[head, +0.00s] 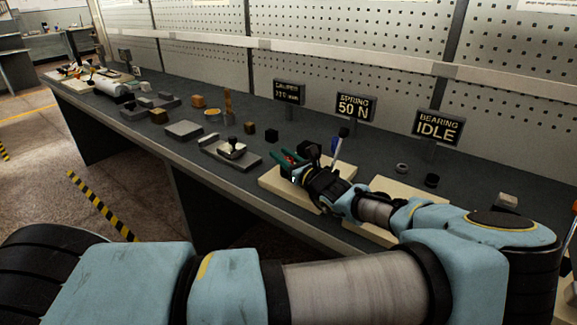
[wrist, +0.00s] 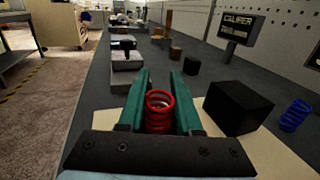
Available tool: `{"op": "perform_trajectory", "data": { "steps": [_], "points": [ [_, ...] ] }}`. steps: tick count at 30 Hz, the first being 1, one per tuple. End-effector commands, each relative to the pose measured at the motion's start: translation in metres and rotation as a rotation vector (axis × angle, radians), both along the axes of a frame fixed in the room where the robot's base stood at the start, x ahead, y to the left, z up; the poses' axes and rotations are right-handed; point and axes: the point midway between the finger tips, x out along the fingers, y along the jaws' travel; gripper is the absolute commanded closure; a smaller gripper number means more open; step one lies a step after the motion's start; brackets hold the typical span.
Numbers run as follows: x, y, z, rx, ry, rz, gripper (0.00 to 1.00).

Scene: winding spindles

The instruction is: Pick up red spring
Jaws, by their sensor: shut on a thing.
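The red spring (wrist: 159,110) stands between the two green fingers of my gripper (wrist: 160,100) in the wrist view. The fingers are shut on it, one on each side. In the head view my gripper (head: 287,160) is over the cream board (head: 275,183) in front of the "SPRING 50 N" sign (head: 355,106). A bit of red shows between the fingers there, and the rest of the spring is hidden. I cannot tell whether the spring touches the board.
A black block (wrist: 238,107) stands close to the right of the fingers in the wrist view, with a blue spring (wrist: 295,115) beyond it. A grey fixture with a black knob (head: 232,148) and several small blocks lie further left on the bench.

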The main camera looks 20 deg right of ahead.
Motion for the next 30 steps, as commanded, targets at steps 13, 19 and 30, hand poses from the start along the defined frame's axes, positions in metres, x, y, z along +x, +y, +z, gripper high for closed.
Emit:
{"op": "perform_trajectory", "data": {
  "steps": [13,19,30],
  "points": [
    [0.000,0.000,0.000,0.000,0.000,0.000,1.00],
    [0.000,0.000,0.001,0.000,0.000,0.000,1.00],
    [-0.001,0.000,0.056,-0.005,0.000,0.001,1.00]
  ]
}}
